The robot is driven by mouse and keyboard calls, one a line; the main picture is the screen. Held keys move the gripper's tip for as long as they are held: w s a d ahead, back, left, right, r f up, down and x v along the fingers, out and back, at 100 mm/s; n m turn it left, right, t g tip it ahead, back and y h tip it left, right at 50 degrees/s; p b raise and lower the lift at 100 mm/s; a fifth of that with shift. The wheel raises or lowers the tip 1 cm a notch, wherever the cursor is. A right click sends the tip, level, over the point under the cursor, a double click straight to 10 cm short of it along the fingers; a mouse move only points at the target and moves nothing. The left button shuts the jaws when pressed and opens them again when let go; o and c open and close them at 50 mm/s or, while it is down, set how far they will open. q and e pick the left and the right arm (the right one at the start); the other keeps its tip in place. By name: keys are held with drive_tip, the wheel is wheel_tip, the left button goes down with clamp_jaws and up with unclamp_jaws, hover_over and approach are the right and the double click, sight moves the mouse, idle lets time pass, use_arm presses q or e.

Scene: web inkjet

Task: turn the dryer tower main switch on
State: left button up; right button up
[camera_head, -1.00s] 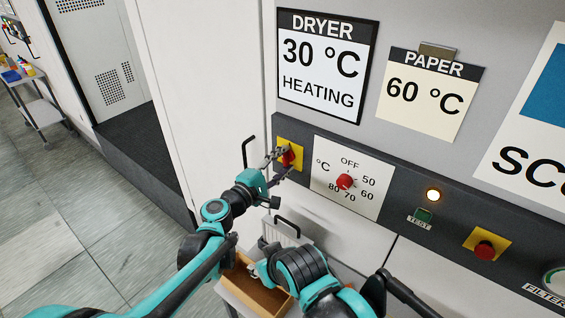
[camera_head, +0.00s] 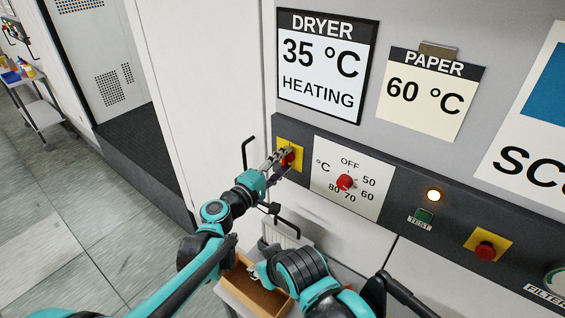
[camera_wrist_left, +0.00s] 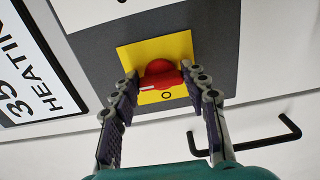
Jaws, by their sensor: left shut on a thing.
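The dryer tower main switch is a red rotary knob (camera_head: 288,158) on a yellow plate (camera_head: 296,149) at the left end of the dark control strip. In the left wrist view the red knob (camera_wrist_left: 161,75) shows a white mark on its left part, and an "O" is printed on the yellow plate (camera_wrist_left: 180,46). My left gripper (camera_head: 286,157) is shut on the knob, with one finger on each side in the wrist view (camera_wrist_left: 160,82). The dryer display (camera_head: 322,67) reads 35 °C, HEATING. My right gripper (camera_head: 255,272) is partly hidden by its own arm, near a wooden tray.
A red temperature dial (camera_head: 345,182) sits on a white plate just right of the switch. A black handle (camera_head: 246,152) sticks out left of the switch.

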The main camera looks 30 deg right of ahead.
use_arm(q)
drive_tip(key=o, duration=1.2)
drive_tip(key=shift+c, duration=0.2)
drive_tip(key=v, duration=1.2)
drive_tip(key=shift+f, duration=0.1)
